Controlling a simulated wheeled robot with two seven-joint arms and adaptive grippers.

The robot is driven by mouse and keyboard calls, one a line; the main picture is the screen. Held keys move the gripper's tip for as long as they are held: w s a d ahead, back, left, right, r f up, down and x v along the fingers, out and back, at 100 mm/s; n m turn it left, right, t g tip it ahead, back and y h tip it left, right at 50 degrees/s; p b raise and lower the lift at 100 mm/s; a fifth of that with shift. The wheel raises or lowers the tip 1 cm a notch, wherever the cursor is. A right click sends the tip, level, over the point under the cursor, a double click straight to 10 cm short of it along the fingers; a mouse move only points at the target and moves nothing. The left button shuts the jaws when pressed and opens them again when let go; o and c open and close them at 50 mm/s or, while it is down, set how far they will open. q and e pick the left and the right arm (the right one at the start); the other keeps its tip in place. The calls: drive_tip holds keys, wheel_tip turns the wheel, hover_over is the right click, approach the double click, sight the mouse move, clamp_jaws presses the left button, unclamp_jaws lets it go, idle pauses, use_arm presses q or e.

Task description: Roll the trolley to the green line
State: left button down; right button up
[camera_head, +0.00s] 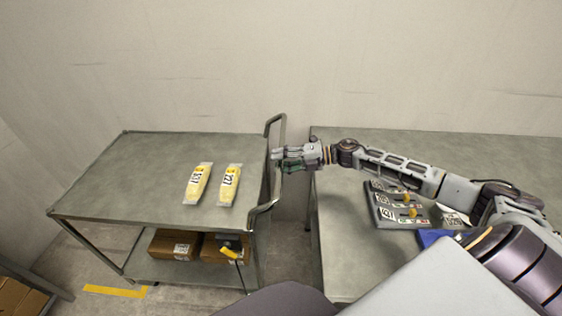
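The trolley (140,160) is a grey two-shelf cart at the left, with a tubular handle (268,207) on its right end. My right gripper (279,158) reaches in from the right, and its fingers overlap the far part of the handle. I cannot tell whether they are closed around the bar or only beside it. Two yellow-and-white packs, one labelled 537 (197,184) and the other (230,185), lie on the top shelf. No green line shows in this view. My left gripper is out of view.
Brown boxes (172,246) sit on the lower shelf. A yellow strip (115,291) marks the floor at the trolley's lower left. A grey table (340,225) with control panels (395,206) stands right, across a narrow gap. A rack (30,285) is at bottom left; the wall is behind.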

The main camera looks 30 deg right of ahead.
drive_tip(key=v, duration=1.1)
drive_tip(key=shift+d, duration=0.3)
idle(1.5)
drive_tip(key=shift+s+d+r, duration=0.1)
drive_tip(key=shift+s+d, duration=0.05)
drive_tip(key=shift+s, duration=0.1)
drive_tip(key=shift+r, duration=0.1)
idle(0.7)
use_arm(q)
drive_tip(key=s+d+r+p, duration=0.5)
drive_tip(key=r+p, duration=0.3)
drive_tip(key=p, duration=0.1)
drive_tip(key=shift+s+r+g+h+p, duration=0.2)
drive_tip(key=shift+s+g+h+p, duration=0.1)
drive_tip(key=shift+p, duration=0.1)
use_arm(e)
wheel_tip(320, 180, up, 10)
